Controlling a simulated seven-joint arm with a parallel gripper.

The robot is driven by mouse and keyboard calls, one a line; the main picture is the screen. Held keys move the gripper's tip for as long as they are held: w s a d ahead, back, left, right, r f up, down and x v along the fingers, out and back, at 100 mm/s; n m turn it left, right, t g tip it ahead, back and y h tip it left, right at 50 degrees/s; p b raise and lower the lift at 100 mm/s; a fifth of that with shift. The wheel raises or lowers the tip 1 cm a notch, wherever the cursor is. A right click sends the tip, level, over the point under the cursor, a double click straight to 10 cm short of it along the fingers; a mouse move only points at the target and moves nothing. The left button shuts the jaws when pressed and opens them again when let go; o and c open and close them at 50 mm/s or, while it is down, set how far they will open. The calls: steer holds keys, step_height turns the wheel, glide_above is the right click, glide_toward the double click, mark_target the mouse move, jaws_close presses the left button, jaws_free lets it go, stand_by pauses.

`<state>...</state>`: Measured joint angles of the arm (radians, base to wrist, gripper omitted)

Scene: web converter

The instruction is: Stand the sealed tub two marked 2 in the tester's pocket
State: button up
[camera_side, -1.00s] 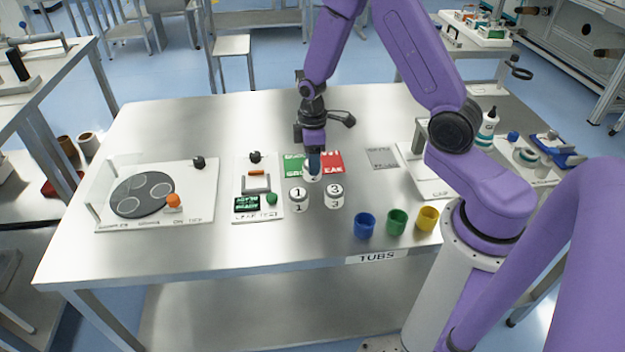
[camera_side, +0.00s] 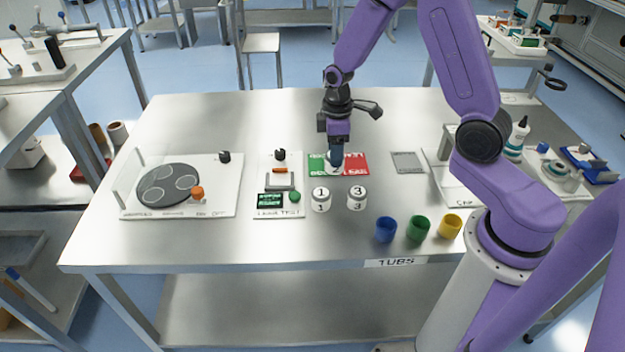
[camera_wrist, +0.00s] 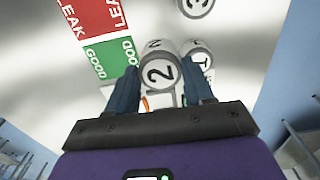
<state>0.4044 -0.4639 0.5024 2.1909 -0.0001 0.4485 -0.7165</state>
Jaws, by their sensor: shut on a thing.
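The white tub marked 2 (camera_wrist: 160,73) is between the dark fingers of my gripper (camera_wrist: 160,95) in the wrist view. In the side view my gripper (camera_side: 336,163) is shut on it near the green and red cards, and the tub is mostly hidden behind the fingers. The leak tester (camera_side: 262,212) is a white plate left of my gripper, with a grey bracket-like pocket (camera_side: 280,183), a dark display (camera_side: 270,201), a green button (camera_side: 295,197) and an orange bar (camera_side: 280,170). No tub shows in the pocket.
Tub 1 (camera_side: 320,203) and tub 3 (camera_side: 357,201) stand in front of my gripper. The green GOOD card (camera_side: 318,167) and red LEAK card (camera_side: 358,165) lie behind them. Blue (camera_side: 385,230), green (camera_side: 418,228) and yellow (camera_side: 450,226) cups stand front right. A round-plated station (camera_side: 228,190) is left.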

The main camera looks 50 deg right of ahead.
steer(key=s+a+r, duration=0.2)
steer(key=a+r, duration=0.5)
steer(key=shift+m, duration=0.3)
steer(key=w+f, duration=0.3)
steer(key=w, duration=0.1)
steer(key=w+f, duration=0.3)
steer(key=w, duration=0.2)
steer(key=w+a+f, duration=0.1)
steer(key=w+f, duration=0.2)
steer(key=w, duration=0.1)
steer(key=shift+w+f, duration=0.3)
steer(key=shift+w, duration=0.05)
steer(key=shift+w+f, duration=0.2)
steer(key=shift+f, duration=0.15)
steer(key=shift+a+f, duration=0.1)
steer(key=shift+f, duration=1.3)
steer(key=shift+f, duration=0.2)
steer(key=o, duration=1)
steer(key=shift+c, duration=0.2)
steer(key=shift+r, duration=0.15)
